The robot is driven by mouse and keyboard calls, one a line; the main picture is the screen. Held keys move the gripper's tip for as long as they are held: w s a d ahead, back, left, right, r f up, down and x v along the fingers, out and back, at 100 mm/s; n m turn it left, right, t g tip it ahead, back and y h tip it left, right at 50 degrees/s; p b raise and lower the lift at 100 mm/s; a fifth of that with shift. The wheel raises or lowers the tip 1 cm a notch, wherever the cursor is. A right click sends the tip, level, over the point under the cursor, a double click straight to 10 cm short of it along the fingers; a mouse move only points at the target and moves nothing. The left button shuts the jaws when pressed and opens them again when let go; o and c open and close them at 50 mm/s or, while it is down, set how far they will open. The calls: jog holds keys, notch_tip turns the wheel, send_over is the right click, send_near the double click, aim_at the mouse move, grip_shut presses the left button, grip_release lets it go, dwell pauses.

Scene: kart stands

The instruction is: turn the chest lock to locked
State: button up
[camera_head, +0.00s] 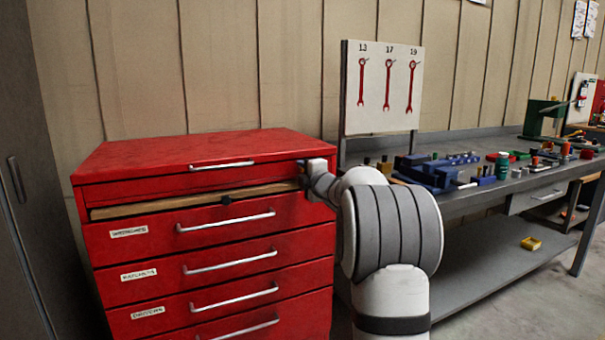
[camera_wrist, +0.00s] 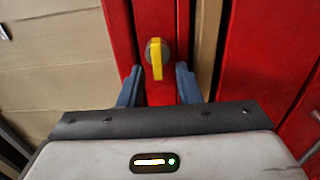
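The red tool chest (camera_head: 210,190) stands against the wall in the head view. Its lock shows in the wrist view as a round grey disc with a yellow handle (camera_wrist: 157,60), set on a red strip of the chest front (camera_wrist: 155,15). The handle points down the wrist picture, toward my gripper. My gripper (camera_wrist: 159,70) is open, with one blue-grey finger on each side of the handle and a gap to both. Whether the fingertips overlap the handle in depth I cannot tell. In the head view my gripper (camera_head: 305,174) is at the chest's upper right, and the lock is hidden.
Several drawers with silver handles (camera_head: 228,220) fill the chest front below. A grey workbench (camera_head: 465,200) with tools and small parts stands to the right, close to my arm. A wrench board (camera_head: 385,90) rises behind it. A grey cabinet (camera_head: 35,170) is at the left.

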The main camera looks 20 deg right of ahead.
jog(key=s, duration=0.7)
jog(key=shift+s, duration=0.4)
jog(key=shift+d, duration=0.1)
jog(key=s+a+r+m+g+h+p, duration=0.4)
jog(key=s+a+r+m+g+p, duration=0.15)
jog(key=s+m+p, duration=0.5)
jog(key=s+a+m+g+y+p, duration=0.1)
jog(key=s+a+m+g+p, duration=0.3)
jog(key=s, duration=0.9)
jog(key=s+a+m+g+y+p, duration=0.2)
jog(key=s+a+m+g+p, duration=0.2)
jog(key=s+a+p, duration=0.7)
jog(key=s+g, duration=0.2)
jog(key=s, duration=0.1)
jog(key=shift+s+f+p, duration=0.2)
jog(key=shift+s+p, duration=0.05)
jog(key=shift+p, duration=0.1)
